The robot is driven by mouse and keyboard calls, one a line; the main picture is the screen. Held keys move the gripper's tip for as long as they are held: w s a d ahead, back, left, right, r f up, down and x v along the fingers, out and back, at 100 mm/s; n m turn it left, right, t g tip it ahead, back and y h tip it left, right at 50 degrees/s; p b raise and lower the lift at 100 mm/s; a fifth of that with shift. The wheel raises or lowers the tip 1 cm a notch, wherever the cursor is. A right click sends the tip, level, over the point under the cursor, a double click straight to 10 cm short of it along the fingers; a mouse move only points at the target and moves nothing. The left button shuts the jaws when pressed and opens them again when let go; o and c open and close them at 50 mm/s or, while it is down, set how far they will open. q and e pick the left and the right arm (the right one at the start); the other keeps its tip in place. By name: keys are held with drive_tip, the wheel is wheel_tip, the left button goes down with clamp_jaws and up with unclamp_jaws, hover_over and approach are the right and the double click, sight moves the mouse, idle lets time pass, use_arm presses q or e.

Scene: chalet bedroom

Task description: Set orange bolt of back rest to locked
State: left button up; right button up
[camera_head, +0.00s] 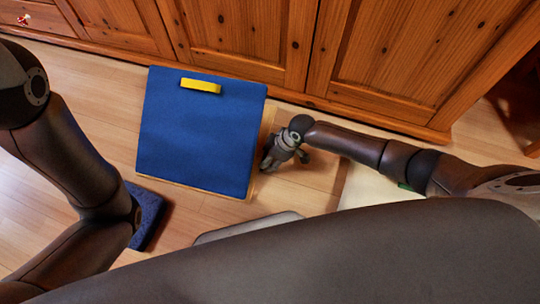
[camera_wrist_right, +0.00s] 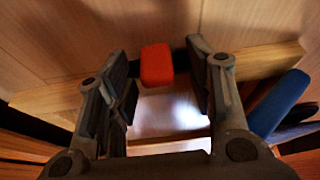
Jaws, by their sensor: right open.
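The orange bolt (camera_wrist_right: 157,66) shows in the right wrist view as a small rounded block on a wooden bar (camera_wrist_right: 262,60). My right gripper (camera_wrist_right: 163,92) is open, with one finger on each side of the bolt's line. The bolt sits just past the fingertips, nearer the left finger; I cannot tell whether they touch. In the head view my right gripper (camera_head: 276,162) is beside the right edge of a blue padded panel (camera_head: 195,135), which may be the back rest. The bolt is hidden there. My left arm is at the left, its gripper out of view.
A yellow block (camera_head: 201,85) lies on the blue panel's top end. A wooden cabinet (camera_head: 240,35) stands close behind. A dark blue padded piece (camera_head: 147,213) is low on the left. Wooden floor (camera_head: 75,85) is open left of the panel.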

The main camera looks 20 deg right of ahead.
drive_tip(key=v, duration=1.2)
idle(0.4)
